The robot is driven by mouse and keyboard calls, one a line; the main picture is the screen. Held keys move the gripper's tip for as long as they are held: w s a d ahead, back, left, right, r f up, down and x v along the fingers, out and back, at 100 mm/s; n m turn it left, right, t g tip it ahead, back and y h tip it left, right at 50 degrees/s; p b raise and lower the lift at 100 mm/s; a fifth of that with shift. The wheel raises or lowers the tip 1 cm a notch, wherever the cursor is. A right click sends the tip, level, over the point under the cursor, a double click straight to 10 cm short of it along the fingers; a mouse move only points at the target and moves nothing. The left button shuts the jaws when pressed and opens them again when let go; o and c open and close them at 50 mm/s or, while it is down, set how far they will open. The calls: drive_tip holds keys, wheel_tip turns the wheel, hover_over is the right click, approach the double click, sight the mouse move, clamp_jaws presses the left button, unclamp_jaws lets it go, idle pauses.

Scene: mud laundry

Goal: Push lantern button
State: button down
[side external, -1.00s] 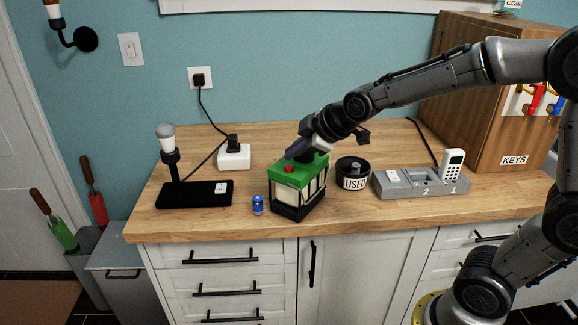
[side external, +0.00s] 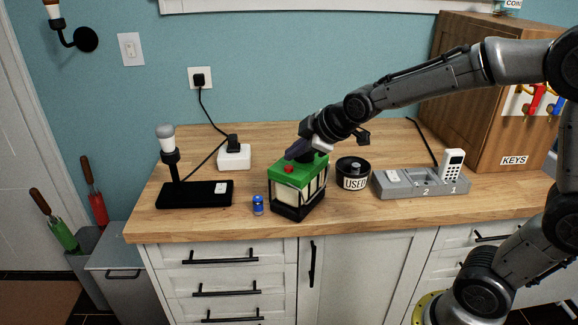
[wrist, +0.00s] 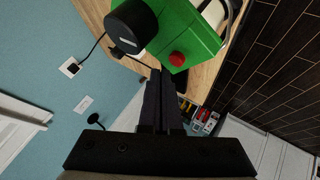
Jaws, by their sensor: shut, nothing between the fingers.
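The lantern (side external: 299,187) stands upright on the wooden counter, with a green top, pale panels and a dark base. Its red button (side external: 289,169) is on the green top. In the wrist view the green top (wrist: 197,32) and the red button (wrist: 177,59) show near the upper middle, beside a black round knob (wrist: 132,26). My gripper (side external: 290,155) is shut and empty, its fingertips just above and behind the button in the side view. In the wrist view the closed fingers (wrist: 160,75) point at a spot just left of the button. I cannot tell whether they touch the lantern.
A blue battery (side external: 258,205) stands left of the lantern. A black "USED" container (side external: 353,180) and a grey charging dock (side external: 395,186) with a white handset (side external: 453,165) are to its right. A black-based lamp (side external: 195,200) and a white plug box (side external: 234,162) are left.

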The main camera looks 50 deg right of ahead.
drive_tip(key=shift+f, duration=0.4)
drive_tip(key=shift+f, duration=0.55)
idle(0.6)
drive_tip(key=shift+r, duration=1)
drive_tip(key=shift+r, duration=3)
